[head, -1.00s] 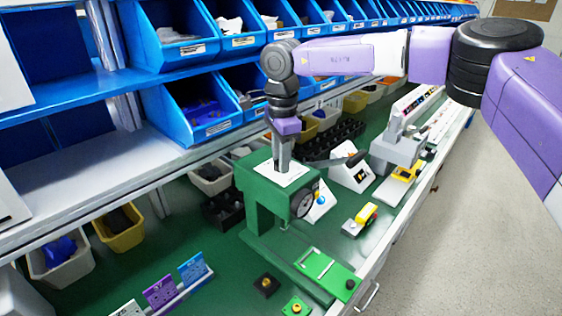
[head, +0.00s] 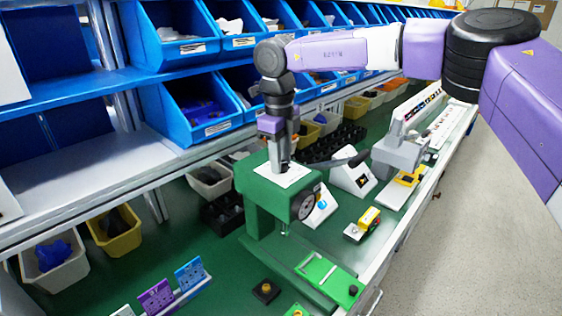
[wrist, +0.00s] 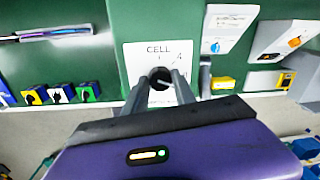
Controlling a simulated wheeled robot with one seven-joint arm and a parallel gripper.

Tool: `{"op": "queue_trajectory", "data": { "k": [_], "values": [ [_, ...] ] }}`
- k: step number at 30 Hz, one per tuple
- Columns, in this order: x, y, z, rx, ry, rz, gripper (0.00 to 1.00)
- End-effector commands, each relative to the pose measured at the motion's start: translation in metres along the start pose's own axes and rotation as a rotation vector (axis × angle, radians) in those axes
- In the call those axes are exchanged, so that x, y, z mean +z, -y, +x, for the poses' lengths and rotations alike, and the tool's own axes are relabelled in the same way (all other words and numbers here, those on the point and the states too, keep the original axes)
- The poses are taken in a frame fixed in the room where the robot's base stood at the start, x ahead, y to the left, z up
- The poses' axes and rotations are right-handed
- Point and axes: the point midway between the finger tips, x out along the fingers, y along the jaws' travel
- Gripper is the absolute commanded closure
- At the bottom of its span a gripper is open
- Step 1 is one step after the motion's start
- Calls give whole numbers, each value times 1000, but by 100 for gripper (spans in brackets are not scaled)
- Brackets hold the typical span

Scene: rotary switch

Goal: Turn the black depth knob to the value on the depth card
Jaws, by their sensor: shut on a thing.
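The black depth knob (wrist: 160,74) is on a white dial plate (wrist: 137,60) marked "CELL" in the wrist view. The plate (head: 268,178) lies on top of a green press (head: 258,200) in the head view. My gripper (head: 281,170) points down at the plate, and its two fingers (wrist: 161,84) are shut on the knob's sides. Part of the dial scale is hidden by the fingers, and its values are too small to read. A card rack holds a purple card (head: 157,297) and a blue card (head: 190,274). I cannot tell which is the depth card.
A black handle (head: 340,162) sticks out right of the press. Sloped white switch boxes (head: 357,178) and a yellow switch (head: 368,218) stand to its right. Blue bins (head: 205,105) line the shelf behind.

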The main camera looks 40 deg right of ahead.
Motion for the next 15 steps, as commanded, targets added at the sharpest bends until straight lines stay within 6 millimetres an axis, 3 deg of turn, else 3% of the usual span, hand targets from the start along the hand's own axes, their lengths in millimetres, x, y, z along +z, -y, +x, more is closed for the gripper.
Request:
{"op": "queue_trajectory", "data": {
  "k": [15],
  "values": [
    [0, 1, -1, -3, -18, 338, 100]
  ]
}}
